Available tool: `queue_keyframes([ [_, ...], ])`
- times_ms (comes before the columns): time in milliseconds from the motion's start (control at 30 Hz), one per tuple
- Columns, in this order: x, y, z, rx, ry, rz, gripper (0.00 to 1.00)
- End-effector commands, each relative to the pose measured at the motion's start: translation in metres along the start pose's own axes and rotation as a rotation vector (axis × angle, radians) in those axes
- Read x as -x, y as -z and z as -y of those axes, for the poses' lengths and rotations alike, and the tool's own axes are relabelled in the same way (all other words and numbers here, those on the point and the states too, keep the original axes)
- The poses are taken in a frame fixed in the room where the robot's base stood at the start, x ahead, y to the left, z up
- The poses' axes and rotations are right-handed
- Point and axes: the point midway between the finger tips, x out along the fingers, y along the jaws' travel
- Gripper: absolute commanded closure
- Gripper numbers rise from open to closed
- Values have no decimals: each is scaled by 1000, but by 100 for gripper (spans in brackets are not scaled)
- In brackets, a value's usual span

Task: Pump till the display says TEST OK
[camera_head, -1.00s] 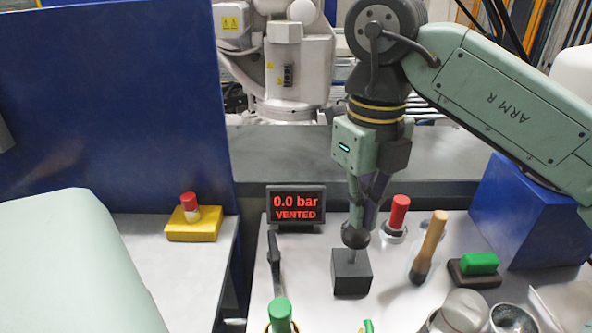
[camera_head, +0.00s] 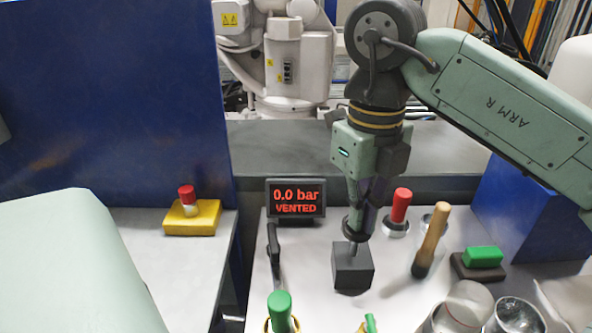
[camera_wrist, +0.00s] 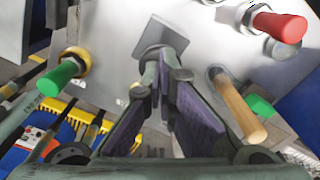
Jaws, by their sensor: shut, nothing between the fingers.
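The display (camera_head: 296,198) shows "0.0 bar" and "VENTED" in red. Right of it stands a dark grey box (camera_head: 352,272) with a short upright rod (camera_head: 352,248) and a dark round end on top. My gripper (camera_head: 356,232) points down over this box, fingers shut with nothing held. Its fingertips overlap the rod's top, which they partly hide; I cannot tell whether they touch it. In the wrist view the fingertips (camera_wrist: 160,80) sit before the rod, and the box (camera_wrist: 160,38) shows beyond.
Right of the box are a red-handled part (camera_head: 399,208), a tilted wooden handle (camera_head: 431,240) and a green block on a dark base (camera_head: 482,257). A green knob (camera_head: 280,305) and black lever (camera_head: 273,250) stand left. A yellow box with a red button (camera_head: 191,216) is farther left.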

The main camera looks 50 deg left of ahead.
Motion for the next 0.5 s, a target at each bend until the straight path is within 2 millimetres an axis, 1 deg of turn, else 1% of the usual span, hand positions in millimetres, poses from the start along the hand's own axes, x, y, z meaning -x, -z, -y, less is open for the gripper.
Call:
queue_keyframes([
  [33,-5,0,0,0,0,-1,100],
  [500,-29,0,0,-1,0,-2,100],
])
